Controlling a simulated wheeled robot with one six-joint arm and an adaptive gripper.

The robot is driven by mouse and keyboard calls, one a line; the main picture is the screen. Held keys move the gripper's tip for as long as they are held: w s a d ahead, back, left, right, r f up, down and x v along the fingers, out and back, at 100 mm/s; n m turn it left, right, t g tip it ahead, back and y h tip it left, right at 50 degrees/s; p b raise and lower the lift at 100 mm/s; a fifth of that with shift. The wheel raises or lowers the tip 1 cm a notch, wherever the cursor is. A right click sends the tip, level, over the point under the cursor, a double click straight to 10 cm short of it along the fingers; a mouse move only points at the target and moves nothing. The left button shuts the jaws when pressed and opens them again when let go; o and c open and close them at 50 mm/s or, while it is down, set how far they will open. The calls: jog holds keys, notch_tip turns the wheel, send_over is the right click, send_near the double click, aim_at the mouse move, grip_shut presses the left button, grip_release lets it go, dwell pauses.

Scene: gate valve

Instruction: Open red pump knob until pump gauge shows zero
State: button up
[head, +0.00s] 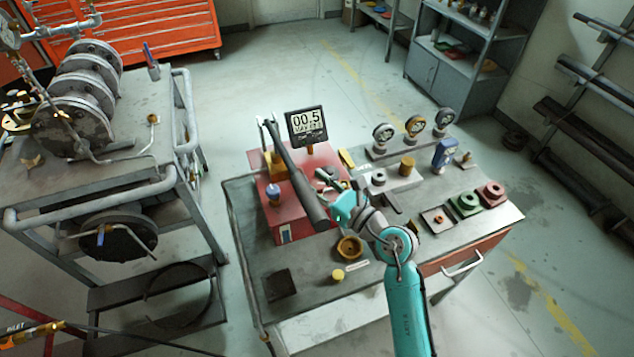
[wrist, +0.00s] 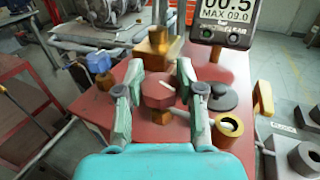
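The pump gauge (head: 307,124) stands above the red pump (head: 292,201) and reads 00.5; its second line reads MAX 09.0 in the wrist view (wrist: 225,12). The red knob (wrist: 158,91), faceted with a white mark on top, sits on a brass stem at the middle of the wrist view. My gripper (wrist: 159,72) has one finger on each side of the knob. Its fingers are apart, with what look like narrow gaps to the knob; contact cannot be made out for certain. In the head view my gripper (head: 326,180) hides the knob.
A dark pump lever (head: 295,172) slants over the red pump, left of my gripper. A blue knob (head: 273,192) is on the pump's left. Three round gauges (head: 414,124), a brass ring (head: 349,247) and several blocks stand on the bench. A valve cart (head: 150,175) stands left.

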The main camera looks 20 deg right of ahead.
jog(key=c, duration=0.4)
jog(key=n+g+y, duration=0.3)
jog(key=y, duration=0.1)
jog(key=shift+d+n+y, duration=0.1)
jog(key=shift+n+y, duration=0.2)
jog(key=shift+n+g+y, duration=1.9)
jog(key=shift+g, duration=0.7)
jog(key=o, duration=1.2)
jog(key=shift+c, duration=0.2)
